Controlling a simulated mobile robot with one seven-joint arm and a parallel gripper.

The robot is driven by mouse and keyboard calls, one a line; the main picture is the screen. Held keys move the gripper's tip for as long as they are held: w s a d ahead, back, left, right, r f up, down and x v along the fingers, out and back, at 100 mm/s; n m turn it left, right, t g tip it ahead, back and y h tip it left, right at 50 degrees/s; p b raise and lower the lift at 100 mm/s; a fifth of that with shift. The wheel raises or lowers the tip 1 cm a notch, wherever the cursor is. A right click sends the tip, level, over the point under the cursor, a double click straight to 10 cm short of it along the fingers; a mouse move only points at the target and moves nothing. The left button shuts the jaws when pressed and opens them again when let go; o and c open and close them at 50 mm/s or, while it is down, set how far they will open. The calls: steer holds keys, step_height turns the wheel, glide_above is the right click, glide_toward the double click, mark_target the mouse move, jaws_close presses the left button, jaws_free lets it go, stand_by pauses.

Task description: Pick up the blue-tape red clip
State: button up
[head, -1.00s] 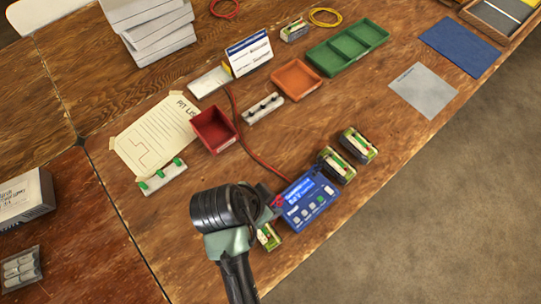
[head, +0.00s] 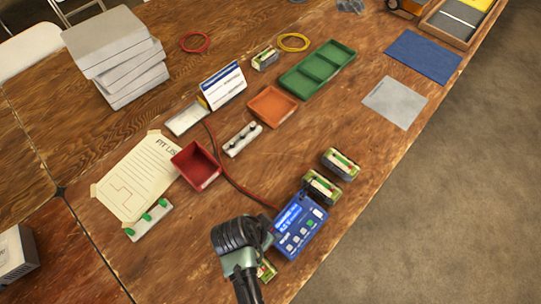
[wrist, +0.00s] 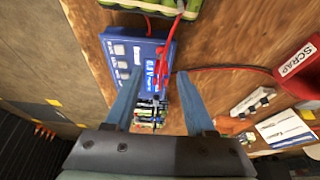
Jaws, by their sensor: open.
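The blue charger (head: 305,232) lies near the table's front edge, with its display and buttons facing up; it also shows in the wrist view (wrist: 122,50). A red clip (wrist: 158,84) seems to sit by the charger's display end, between my fingers in the picture. It is small, and I cannot make out blue tape on it. My gripper (wrist: 157,77) is open and empty, pointing down over that end of the charger. In the head view my gripper (head: 270,226) is at the charger's left edge and hides the clip area.
Green-topped batteries (head: 342,163) stand behind the charger, and one (head: 267,270) is partly hidden beside my gripper. A red cable (head: 235,173) runs back past the red scrap bin (head: 196,166). An orange tray (head: 272,106) is farther back. Table right of the batteries is clear.

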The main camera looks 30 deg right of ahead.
steer(key=shift+x, duration=1.3)
steer(key=shift+c, duration=0.2)
jaws_close()
step_height(320, 180, up, 10)
